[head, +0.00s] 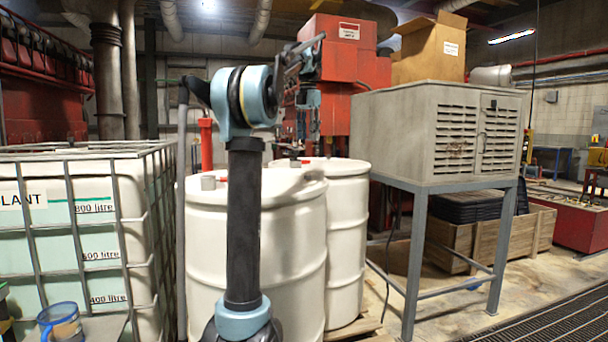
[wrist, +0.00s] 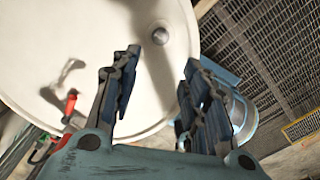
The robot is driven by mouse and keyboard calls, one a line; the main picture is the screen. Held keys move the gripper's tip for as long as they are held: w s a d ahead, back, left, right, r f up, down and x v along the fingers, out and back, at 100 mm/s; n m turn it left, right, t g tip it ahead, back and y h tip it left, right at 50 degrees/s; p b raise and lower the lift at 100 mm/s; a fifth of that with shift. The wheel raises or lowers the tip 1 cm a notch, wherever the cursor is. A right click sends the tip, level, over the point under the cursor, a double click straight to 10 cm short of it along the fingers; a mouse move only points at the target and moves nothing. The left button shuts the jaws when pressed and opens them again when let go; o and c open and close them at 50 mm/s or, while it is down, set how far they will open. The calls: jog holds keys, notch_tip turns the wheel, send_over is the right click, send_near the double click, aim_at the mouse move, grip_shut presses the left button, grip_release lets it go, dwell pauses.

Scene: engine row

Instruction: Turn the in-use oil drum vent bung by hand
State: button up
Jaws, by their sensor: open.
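Two white drums stand close together in the head view, a front drum (head: 200,250) and a rear drum (head: 346,230). I cannot tell which drum this is. My gripper (wrist: 163,56) is open and empty above the drum top, its fingertips pointing toward the bung. A small red fitting (wrist: 70,103) shows at the lower left rim.
A caged coolant tank (head: 90,220) stands left, with a blue jug (head: 60,324) in front. A grey louvred cabinet (head: 440,135) on legs stands right of the drums. Red machinery (head: 335,60) is behind. Floor grating (head: 550,320) lies at the lower right.

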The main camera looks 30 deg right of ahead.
aim_at(308, 177)
notch_tip(308, 177, down, 14)
jog(key=shift+a+f, duration=0.1)
jog(key=shift+f, duration=0.15)
dwell(0.3)
jog(key=shift+c, duration=0.6)
grip_shut()
